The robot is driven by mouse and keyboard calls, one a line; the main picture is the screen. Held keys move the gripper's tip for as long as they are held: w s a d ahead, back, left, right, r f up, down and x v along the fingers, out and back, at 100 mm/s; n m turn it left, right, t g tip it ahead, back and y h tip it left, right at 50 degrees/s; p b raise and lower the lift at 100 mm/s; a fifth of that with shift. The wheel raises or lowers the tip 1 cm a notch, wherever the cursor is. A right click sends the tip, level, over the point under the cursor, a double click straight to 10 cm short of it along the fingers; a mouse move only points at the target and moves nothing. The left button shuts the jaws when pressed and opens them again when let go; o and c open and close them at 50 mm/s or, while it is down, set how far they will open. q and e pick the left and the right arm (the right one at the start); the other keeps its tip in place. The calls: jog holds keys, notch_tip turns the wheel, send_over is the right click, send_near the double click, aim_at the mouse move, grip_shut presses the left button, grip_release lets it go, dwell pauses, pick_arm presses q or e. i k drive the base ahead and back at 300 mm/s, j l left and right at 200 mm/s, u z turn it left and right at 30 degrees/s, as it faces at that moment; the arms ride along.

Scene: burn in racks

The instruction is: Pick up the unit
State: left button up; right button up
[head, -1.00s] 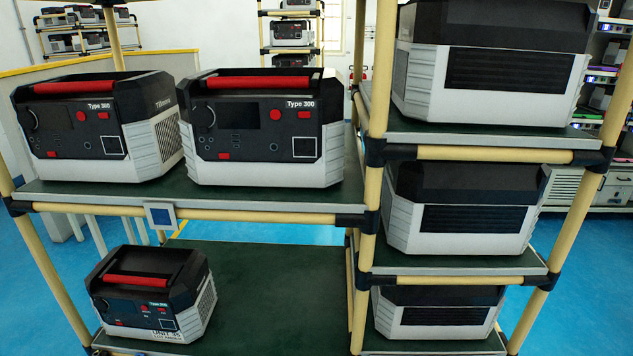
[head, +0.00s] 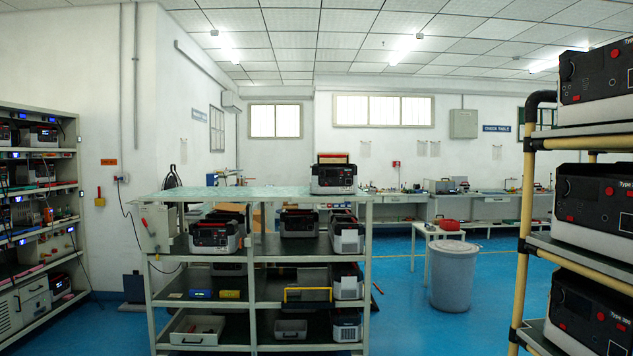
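Several black and light-grey power units are in view, and I cannot tell which one the task means. One unit (head: 333,177) stands on the top of the middle shelf rack (head: 257,193). Another unit (head: 217,233) with a red handle sits on the tier below at the left, and a further unit (head: 298,223) sits to its right. At the right edge, large units (head: 600,75) stand one above another on a yellow-post rack (head: 525,215), partly cut off. Neither of my grippers is in view.
A grey bin (head: 453,275) and a small white table (head: 437,231) stand right of the middle rack. Loaded shelving (head: 78,200) lines the left wall, and workbenches (head: 480,207) run along the back.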

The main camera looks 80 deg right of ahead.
aim_at(326, 179)
jog(key=z, duration=2.6)
jog(key=i+z, duration=0.3)
jog(key=i, duration=1.2)
jog(key=i+l+u, duration=0.1)
jog(key=i, duration=1.5)
